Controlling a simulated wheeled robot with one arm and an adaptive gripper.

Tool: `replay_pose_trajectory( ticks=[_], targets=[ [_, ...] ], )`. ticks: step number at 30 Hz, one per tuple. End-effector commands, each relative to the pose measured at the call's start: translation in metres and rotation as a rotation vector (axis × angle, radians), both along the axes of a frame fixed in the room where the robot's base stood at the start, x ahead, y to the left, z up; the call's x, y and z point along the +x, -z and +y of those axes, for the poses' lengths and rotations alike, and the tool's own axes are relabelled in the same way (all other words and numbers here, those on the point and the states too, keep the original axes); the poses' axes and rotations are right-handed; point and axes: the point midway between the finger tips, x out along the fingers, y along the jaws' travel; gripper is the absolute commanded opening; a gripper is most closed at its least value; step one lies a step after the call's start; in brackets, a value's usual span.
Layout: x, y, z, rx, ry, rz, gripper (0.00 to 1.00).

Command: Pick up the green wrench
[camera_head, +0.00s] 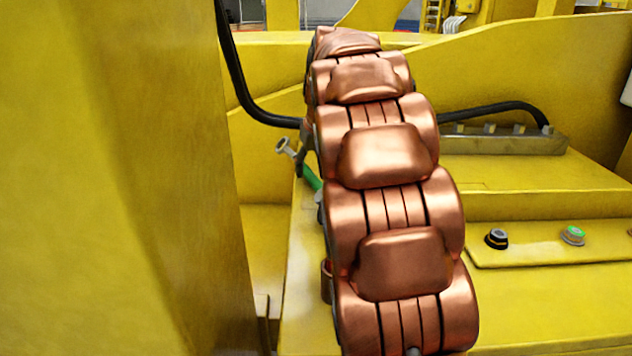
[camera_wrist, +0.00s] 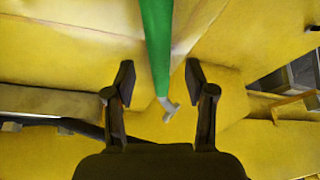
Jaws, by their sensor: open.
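The green wrench (camera_wrist: 157,45) shows in the wrist view as a green handle entering from the top edge, with a grey metal end (camera_wrist: 168,108) pointing down. My gripper (camera_wrist: 159,80) is open, with one dark finger on each side of the wrench and a visible gap on both sides. I cannot tell the depth between fingers and handle. In the head view a short piece of the green wrench (camera_head: 312,178) and its grey end show left of my copper-coloured arm. My arm hides the rest of it and my gripper there.
Large yellow panels surround the arm, with a tall one (camera_head: 130,180) close at left. A black hose (camera_head: 250,95) curves down behind the arm. A black-and-grey fitting (camera_head: 497,238) and a green-topped one (camera_head: 573,236) stand on a yellow plate at right.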

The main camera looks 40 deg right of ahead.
Motion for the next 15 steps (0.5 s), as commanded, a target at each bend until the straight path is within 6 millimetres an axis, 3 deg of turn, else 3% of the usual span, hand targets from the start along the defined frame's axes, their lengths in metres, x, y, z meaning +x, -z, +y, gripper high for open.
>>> replay_pose_trajectory(
  ticks=[6, 15],
  targets=[
    [0.007, 0.021, -0.002, 0.001, 0.000, 0.004, 0.55],
    [0.009, 0.024, -0.003, -0.001, 0.000, -0.001, 0.52]
  ],
)
